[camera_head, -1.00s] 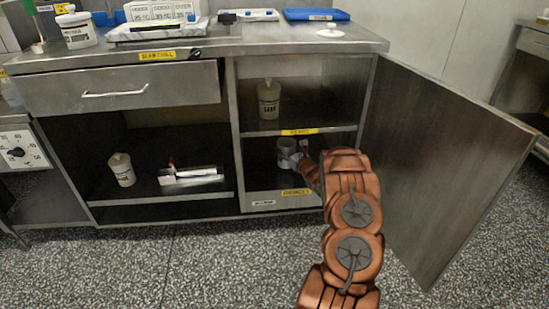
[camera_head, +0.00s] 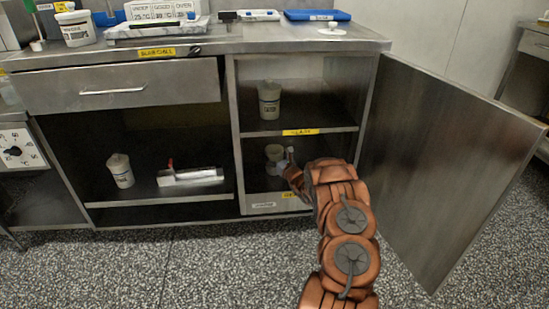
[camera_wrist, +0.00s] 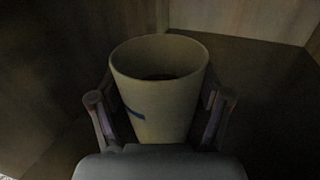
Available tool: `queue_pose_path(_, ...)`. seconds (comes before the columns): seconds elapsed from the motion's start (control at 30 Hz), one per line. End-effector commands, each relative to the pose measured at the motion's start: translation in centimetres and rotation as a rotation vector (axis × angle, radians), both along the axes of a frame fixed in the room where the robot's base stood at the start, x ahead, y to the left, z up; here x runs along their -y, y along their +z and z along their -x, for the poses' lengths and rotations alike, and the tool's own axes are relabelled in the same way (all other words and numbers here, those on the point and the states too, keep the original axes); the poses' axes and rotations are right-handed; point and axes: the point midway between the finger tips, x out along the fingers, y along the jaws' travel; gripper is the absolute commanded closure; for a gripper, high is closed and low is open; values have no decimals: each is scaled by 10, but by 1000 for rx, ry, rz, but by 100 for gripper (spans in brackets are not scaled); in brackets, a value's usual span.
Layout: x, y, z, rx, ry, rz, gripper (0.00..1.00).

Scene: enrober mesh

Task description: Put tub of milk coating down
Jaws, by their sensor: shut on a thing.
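The tub of milk coating (camera_wrist: 160,98) is a pale, open-topped tub with dark contents, upright in the wrist view. My gripper (camera_wrist: 160,118) is shut on it, with one finger on each side. In the head view the tub (camera_head: 275,153) shows small inside the lower right compartment of the cabinet, below the middle shelf. My gripper (camera_head: 282,165) reaches in from the front right and partly covers it. I cannot tell whether the tub's base touches the compartment floor.
Another tub (camera_head: 269,100) stands on the shelf above. A tub (camera_head: 120,170) and a metal tool (camera_head: 190,177) sit in the left compartment. The open cabinet door (camera_head: 446,165) stands to the right of my arm. The counter (camera_head: 220,45) is above.

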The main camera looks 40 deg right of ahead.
Motion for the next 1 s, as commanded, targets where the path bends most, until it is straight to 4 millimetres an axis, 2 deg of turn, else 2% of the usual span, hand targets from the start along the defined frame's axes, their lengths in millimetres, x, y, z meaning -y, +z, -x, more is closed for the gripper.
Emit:
queue_pose_path(0.27,0,-3,0,2,0,1,75)
queue_pose_path(0.3,0,-3,0,1,0,1,22)
queue_pose_path(0.5,0,-2,0,0,0,0,1)
queue_pose_path(1.0,0,3,0,-1,-1,-1,0)
